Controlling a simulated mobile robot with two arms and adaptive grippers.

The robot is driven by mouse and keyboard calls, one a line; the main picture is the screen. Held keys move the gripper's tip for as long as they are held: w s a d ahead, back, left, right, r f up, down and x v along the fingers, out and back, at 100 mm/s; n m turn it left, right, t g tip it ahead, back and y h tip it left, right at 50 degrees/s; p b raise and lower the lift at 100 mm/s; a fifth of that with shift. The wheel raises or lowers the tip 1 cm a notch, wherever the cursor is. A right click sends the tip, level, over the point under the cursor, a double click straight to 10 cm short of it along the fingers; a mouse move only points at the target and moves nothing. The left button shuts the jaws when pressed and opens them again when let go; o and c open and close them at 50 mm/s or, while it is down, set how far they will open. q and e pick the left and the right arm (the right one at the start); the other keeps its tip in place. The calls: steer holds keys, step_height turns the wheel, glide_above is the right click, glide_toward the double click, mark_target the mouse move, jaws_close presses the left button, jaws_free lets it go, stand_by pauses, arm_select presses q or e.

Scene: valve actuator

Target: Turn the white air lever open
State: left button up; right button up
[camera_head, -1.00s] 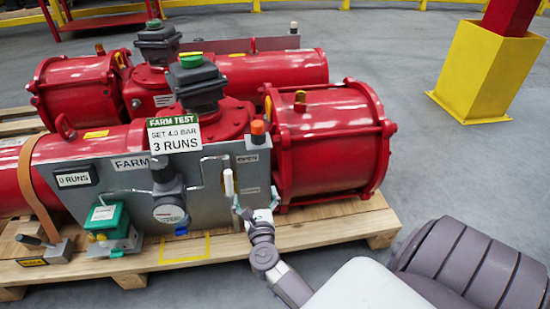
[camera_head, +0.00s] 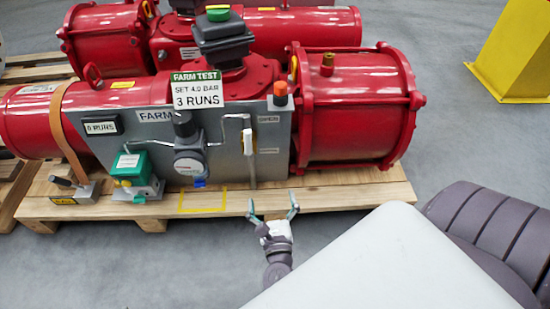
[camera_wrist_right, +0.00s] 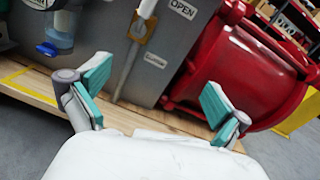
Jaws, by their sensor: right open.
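The white air lever (camera_head: 249,142) stands upright on the right part of the grey panel (camera_head: 225,165), below a small "OPEN" label. In the right wrist view the lever (camera_wrist_right: 147,9) shows at the top, cut off by the frame edge, with a yellowish bracket (camera_wrist_right: 139,29) at its base. My right gripper (camera_head: 273,207) is open and empty, below and in front of the lever, near the pallet's front edge. Its two teal-padded fingers (camera_wrist_right: 157,92) are spread wide in the wrist view and apart from the lever. My left gripper is not in view.
Red actuator cylinders (camera_head: 352,115) lie on a wooden pallet (camera_head: 345,195). A gauge (camera_head: 189,160), a green box (camera_head: 130,166) and a small black lever (camera_head: 62,182) sit left of the white lever. A yellow post base (camera_head: 515,50) stands at the back right. Grey floor is clear in front.

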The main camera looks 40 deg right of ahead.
steer(key=s+a+f+n+g+y+p, duration=0.15)
steer(key=a+n+y+p, duration=0.5)
steer(key=n+p, duration=0.75)
steer(key=s+a+f+n+g+y+p, duration=0.1)
steer(key=s+f+n+g+y+p, duration=0.2)
steer(key=s+n+p, duration=0.6)
steer(key=s+f+n+g, duration=0.1)
steer(key=s+n+g, duration=0.1)
steer(key=n, duration=0.4)
steer(key=shift+s+f+g+p, duration=0.15)
steer(key=shift+f+g+p, duration=0.15)
steer(key=shift+f+g, duration=0.05)
steer(key=shift+a, duration=0.1)
